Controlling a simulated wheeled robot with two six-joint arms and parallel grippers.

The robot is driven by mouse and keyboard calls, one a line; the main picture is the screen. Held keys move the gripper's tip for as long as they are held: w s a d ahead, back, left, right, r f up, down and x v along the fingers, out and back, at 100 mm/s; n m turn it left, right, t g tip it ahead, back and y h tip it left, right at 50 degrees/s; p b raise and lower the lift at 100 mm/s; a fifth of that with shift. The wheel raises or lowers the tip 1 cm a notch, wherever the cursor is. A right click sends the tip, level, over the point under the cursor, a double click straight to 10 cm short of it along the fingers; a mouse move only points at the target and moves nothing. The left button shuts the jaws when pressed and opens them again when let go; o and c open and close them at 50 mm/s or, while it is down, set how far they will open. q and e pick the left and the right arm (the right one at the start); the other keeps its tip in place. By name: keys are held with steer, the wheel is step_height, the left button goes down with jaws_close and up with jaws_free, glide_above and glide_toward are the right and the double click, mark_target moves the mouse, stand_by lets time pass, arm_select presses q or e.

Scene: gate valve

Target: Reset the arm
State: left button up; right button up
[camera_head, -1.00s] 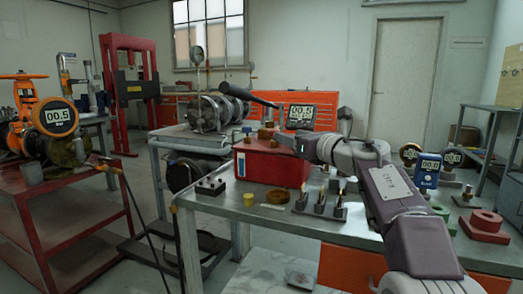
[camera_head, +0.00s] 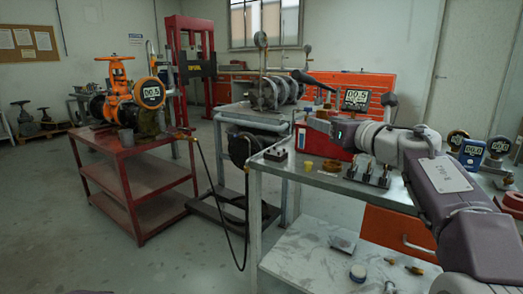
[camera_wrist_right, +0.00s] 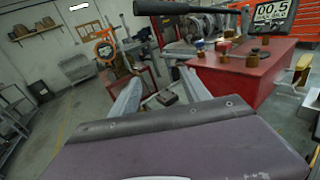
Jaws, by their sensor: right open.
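My right arm reaches in from the right in the head view, over the workbench. Its gripper (camera_head: 305,120) is in front of the red box (camera_head: 338,145), and its fingers are hard to make out there. In the right wrist view the two grey fingers (camera_wrist_right: 158,75) stand apart with nothing held between them. The red box (camera_wrist_right: 252,72) with a black handle (camera_wrist_right: 190,9) is beyond and to the right of the fingers. An orange gate valve (camera_head: 117,80) stands on a red cart at left, apart from my gripper. My left gripper is not in view.
The red cart (camera_head: 130,155) stands left of the workbench (camera_head: 290,170). A black hose (camera_head: 217,205) hangs between them. A small black block (camera_head: 276,154), a yellow cup (camera_head: 308,165) and several upright fittings (camera_head: 368,176) are on the bench.

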steer(key=s+f+m+g+h+p, duration=0.2)
steer(key=s+f+m+h+p, duration=0.1)
steer(key=f+m, duration=0.8)
steer(key=s+f+m+g+h+p, duration=0.2)
steer(key=s+f+m+h+p, duration=0.15)
steer(key=f+m, duration=0.75)
steer(key=s+d+f+m+g, duration=0.1)
steer(key=s+f+m+g, duration=0.4)
steer(key=s+f+m, duration=0.6)
steer(key=s+f+m+g, duration=0.6)
steer(key=s+f, duration=0.3)
steer(key=s, duration=0.5)
arm_select(q)
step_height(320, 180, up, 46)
steer(key=p, duration=3.8)
arm_select(e)
step_height(320, 180, up, 38)
steer(key=m, duration=0.1)
steer(key=shift+r, duration=0.25)
arm_select(q)
steer(key=shift+p, duration=0.3)
arm_select(e)
steer(key=shift+d+h, duration=0.1)
steer(key=shift+h, duration=0.15)
